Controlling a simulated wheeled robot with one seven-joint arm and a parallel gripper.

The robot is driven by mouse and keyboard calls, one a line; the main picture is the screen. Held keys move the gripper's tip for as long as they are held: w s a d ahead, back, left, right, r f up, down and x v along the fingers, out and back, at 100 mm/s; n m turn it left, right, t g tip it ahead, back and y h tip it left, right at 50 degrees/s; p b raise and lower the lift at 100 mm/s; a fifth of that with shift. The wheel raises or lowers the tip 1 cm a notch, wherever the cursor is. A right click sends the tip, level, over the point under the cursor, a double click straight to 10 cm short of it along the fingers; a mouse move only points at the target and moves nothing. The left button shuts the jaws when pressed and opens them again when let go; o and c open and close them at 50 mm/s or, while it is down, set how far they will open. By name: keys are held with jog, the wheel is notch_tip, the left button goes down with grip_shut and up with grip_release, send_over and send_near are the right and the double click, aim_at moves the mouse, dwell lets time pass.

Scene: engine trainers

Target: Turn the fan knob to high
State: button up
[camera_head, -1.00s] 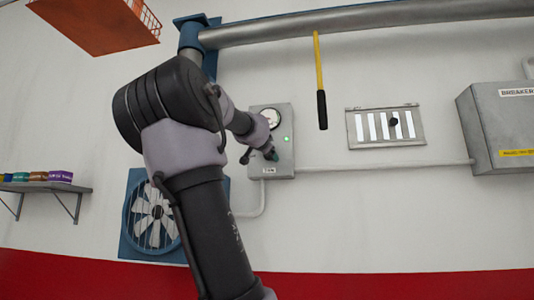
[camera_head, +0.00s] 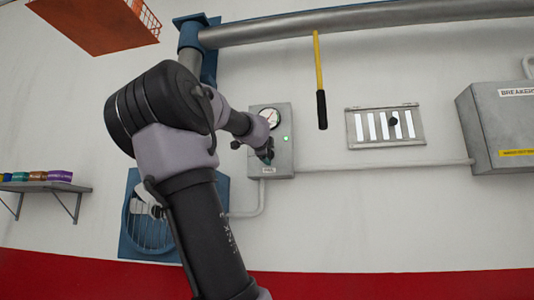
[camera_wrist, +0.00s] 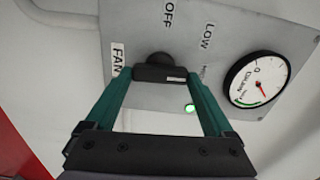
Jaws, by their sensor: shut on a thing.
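The fan knob (camera_wrist: 160,73) is a black bar knob on a grey control panel (camera_wrist: 135,30). A pale mark shows at its right end in the wrist view. My gripper (camera_wrist: 160,76) is shut on the knob, one green finger on each end side of it. The labels FAN (camera_wrist: 117,59), OFF (camera_wrist: 167,13) and LOW (camera_wrist: 208,36) surround it. Another label (camera_wrist: 206,72) beside the right finger is partly hidden. In the head view the panel (camera_head: 285,115) is on the wall, with my gripper (camera_head: 266,156) at its lower left; the knob is hidden there.
A round gauge (camera_wrist: 256,80) and a lit green light (camera_wrist: 190,108) sit on the panel close to my gripper. A blue-framed fan (camera_head: 133,237) is partly behind my arm.

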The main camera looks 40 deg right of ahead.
jog(key=shift+f+m, duration=0.1)
jog(key=shift+m, duration=0.3)
jog(key=o, duration=1.1)
jog(key=v, duration=1)
jog(key=shift+s+a, duration=0.25)
jog(key=shift+s, duration=0.1)
